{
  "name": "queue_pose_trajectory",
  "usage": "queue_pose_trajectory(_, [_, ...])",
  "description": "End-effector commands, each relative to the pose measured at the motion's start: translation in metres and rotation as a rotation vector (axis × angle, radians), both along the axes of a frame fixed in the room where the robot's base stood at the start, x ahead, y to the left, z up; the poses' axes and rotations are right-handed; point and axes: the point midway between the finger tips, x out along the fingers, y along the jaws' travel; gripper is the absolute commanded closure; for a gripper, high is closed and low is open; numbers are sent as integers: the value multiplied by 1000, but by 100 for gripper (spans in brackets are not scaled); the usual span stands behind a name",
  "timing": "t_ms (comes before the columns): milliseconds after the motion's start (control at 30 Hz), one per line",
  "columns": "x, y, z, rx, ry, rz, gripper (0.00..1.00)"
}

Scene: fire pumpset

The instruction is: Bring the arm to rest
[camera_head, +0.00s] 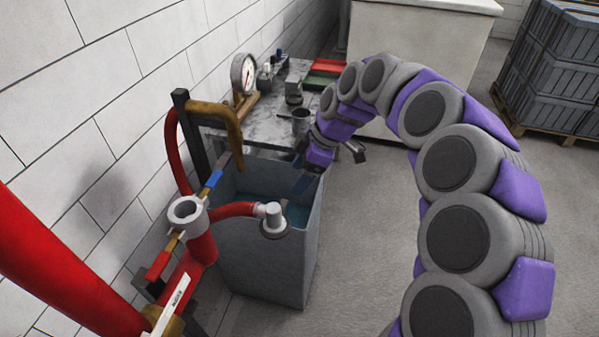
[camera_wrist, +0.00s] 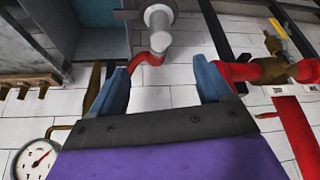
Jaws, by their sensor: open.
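My arm curves up from the lower right in the head view and bends down past the grey water tank (camera_head: 262,255). My gripper (camera_head: 322,165) hangs near the tank's back right rim, beside the metal table. In the wrist view my gripper (camera_wrist: 163,82) has its two blue fingers spread wide, with nothing between them. A grey pipe fitting (camera_wrist: 157,22) and a short red hose (camera_wrist: 150,60) lie beyond the fingers. In the head view the fingers are small and partly hidden by the hand.
The metal table (camera_head: 270,123) carries a pressure gauge (camera_head: 243,74), a cup (camera_head: 301,122) and trays. Red pipes with a valve (camera_head: 186,210) stand at the left by the white wall. Crates (camera_head: 555,70) stand at the back right. The floor between is clear.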

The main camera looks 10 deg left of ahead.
Motion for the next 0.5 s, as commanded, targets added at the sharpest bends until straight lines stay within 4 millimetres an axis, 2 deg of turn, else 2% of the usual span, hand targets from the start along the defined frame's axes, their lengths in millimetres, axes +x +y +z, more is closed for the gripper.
queue_pose_trajectory(267, [-3, -1, 2, -2, 4, -7, 21])
queue_pose_trajectory(367, [-14, -9, 8, -12, 24, -44, 21])
queue_pose_trajectory(500, [-50, -31, 24, -52, 80, -168, 21])
